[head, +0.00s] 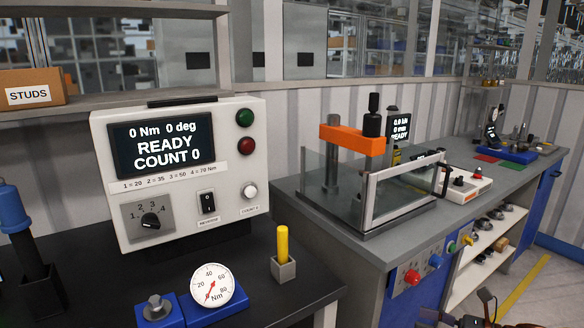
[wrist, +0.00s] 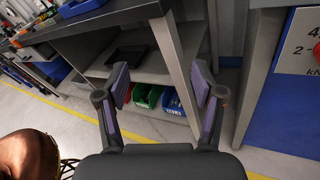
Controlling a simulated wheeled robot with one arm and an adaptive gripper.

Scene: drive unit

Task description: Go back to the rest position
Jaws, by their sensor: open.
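My gripper (wrist: 160,88) is open and empty in the wrist view. Its two purple-padded fingers stand well apart, with nothing between them but a view of the bench underside and floor beyond. In the head view, dark parts at the bottom right corner may be my gripper or arm, mostly cut off by the frame edge. No rest position is marked in either view.
A controller box (head: 180,175) reading READY, COUNT 0 stands on the dark bench beside a dial gauge (head: 212,284). A press with an orange arm (head: 352,140) stands on the grey bench. Coloured bins (wrist: 146,97) sit under a bench. Floor shows at right.

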